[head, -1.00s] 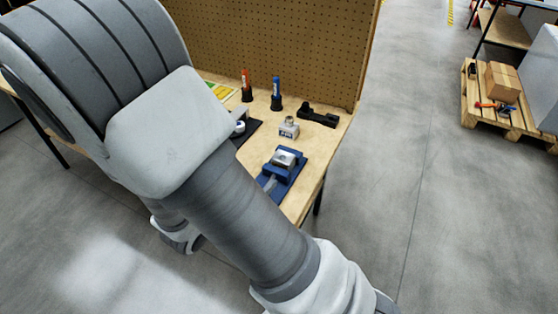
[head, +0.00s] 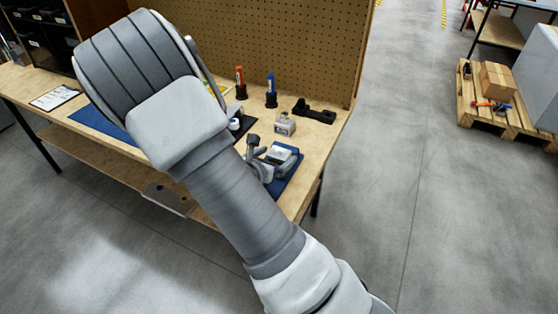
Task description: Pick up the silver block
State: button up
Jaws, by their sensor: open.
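A silver block (head: 278,155) sits in a blue vise (head: 291,171) near the front right of the bench. A second small silver-grey piece with a knob on top (head: 285,126) stands behind it, and I cannot tell for sure which is the task's block. My gripper (head: 259,157) is open at the left side of the vise, close to the silver block. The arm hides part of the gripper, and contact cannot be told.
A red-topped marker (head: 240,85) and a blue one (head: 271,92) stand upright in black holders behind. A black bracket (head: 314,111) lies at the back right. The pegboard (head: 290,45) bounds the bench's rear.

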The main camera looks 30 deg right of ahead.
jog(key=shift+w+d, duration=0.15)
jog(key=shift+d, duration=0.05)
grip_shut()
dwell(0.4)
jog(key=shift+r, duration=0.1)
